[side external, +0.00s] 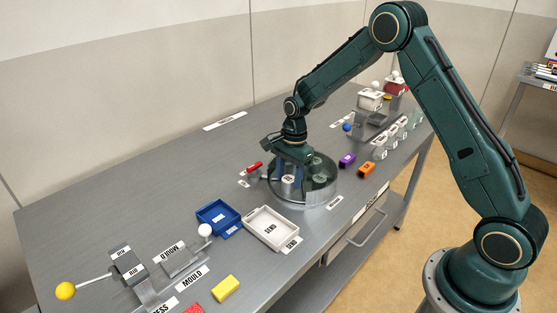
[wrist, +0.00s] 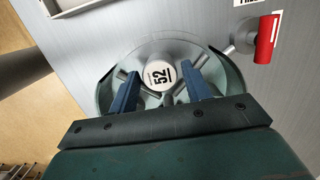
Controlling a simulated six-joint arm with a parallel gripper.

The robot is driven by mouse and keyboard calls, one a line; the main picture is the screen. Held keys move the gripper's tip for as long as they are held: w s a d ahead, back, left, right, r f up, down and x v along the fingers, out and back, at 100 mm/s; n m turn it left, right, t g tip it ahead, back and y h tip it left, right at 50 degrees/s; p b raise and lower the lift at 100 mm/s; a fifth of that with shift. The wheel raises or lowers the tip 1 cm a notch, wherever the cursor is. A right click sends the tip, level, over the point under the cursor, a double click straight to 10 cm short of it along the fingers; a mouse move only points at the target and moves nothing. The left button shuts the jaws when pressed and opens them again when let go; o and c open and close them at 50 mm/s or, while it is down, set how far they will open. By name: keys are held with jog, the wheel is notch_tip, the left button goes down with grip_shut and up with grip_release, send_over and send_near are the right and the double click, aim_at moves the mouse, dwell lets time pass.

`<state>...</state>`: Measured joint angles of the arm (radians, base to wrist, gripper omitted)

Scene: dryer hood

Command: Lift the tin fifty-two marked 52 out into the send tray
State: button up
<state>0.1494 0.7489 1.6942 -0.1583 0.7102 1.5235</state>
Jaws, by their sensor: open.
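The tin fifty-two (wrist: 160,75) is a pale round tin with "52" on its top, and it sits inside the round glass-walled dryer (side external: 318,197). In the wrist view my gripper (wrist: 161,80) is open, with one blue finger on each side of the tin; contact cannot be told. In the side view my gripper (side external: 291,172) reaches down into the dryer, partly seen through its wall. The send tray (side external: 250,224) is a white shallow tray marked SEND, standing empty in front of the dryer, left of my gripper.
A red-handled lever (side external: 254,166) stands beside the dryer and shows in the wrist view (wrist: 265,40). A blue tray (side external: 209,214) is left of the send tray. A mould press (side external: 150,270) is front left.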

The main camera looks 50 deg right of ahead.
jog(key=shift+a+f, duration=0.1)
jog(key=shift+f, duration=0.8)
jog(key=c, duration=0.8)
